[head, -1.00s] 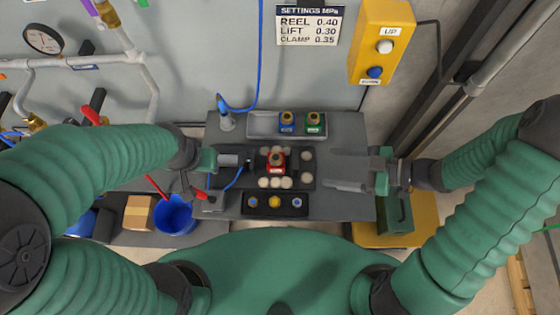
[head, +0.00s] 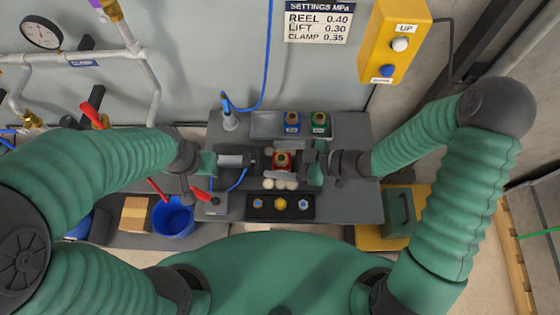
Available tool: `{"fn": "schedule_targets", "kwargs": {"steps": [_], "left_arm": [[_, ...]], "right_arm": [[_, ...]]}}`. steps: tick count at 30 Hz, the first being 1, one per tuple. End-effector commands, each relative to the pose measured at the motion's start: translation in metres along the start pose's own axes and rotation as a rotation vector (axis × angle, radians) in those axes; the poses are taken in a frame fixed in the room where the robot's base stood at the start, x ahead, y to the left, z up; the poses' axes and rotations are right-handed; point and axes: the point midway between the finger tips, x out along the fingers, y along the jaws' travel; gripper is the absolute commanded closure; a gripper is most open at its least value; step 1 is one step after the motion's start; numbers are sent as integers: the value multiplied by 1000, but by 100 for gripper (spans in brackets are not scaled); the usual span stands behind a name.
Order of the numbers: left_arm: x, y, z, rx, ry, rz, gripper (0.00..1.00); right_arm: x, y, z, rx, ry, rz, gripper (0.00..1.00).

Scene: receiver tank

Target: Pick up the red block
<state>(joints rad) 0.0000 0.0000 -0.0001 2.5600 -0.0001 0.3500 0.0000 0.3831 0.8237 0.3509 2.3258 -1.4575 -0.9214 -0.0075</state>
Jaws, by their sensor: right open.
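The red block (head: 282,158), with a brass-coloured top, stands on the dark plate in the middle of the bench. My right gripper (head: 284,162) is open around it, coming from the right. One finger lies along the block's near side; the far finger is hard to make out. I cannot tell whether either finger touches the block. My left gripper (head: 208,163) is at the left of the bench, beside a grey cylinder (head: 234,160), apart from the block. Its fingers are not clear.
A grey tray (head: 264,124) behind holds a blue block (head: 292,122) and a green block (head: 319,123). Pale round pads (head: 280,184) lie near the red block. A black strip (head: 267,213) with several knobs is in front. A blue bucket (head: 173,217) stands left.

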Motion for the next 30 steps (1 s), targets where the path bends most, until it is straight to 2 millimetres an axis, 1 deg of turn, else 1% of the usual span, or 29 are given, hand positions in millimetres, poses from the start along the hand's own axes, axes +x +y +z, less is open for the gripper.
{"fn": "schedule_targets", "kwargs": {"steps": [4,20,21,28,30], "left_arm": [[0,0,0,0,0,0,64],[0,0,0,0,0,0,64],[0,0,0,0,0,0,64],[0,0,0,0,0,0,64],[-2,0,0,0,0,0,64]], "right_arm": [[-2,0,0,0,0,1,29],[-1,0,1,1,-1,0,98],[-1,0,1,1,-1,0,100],[-2,0,0,1,-1,0,100],[-3,0,-3,0,-1,1,100]]}}
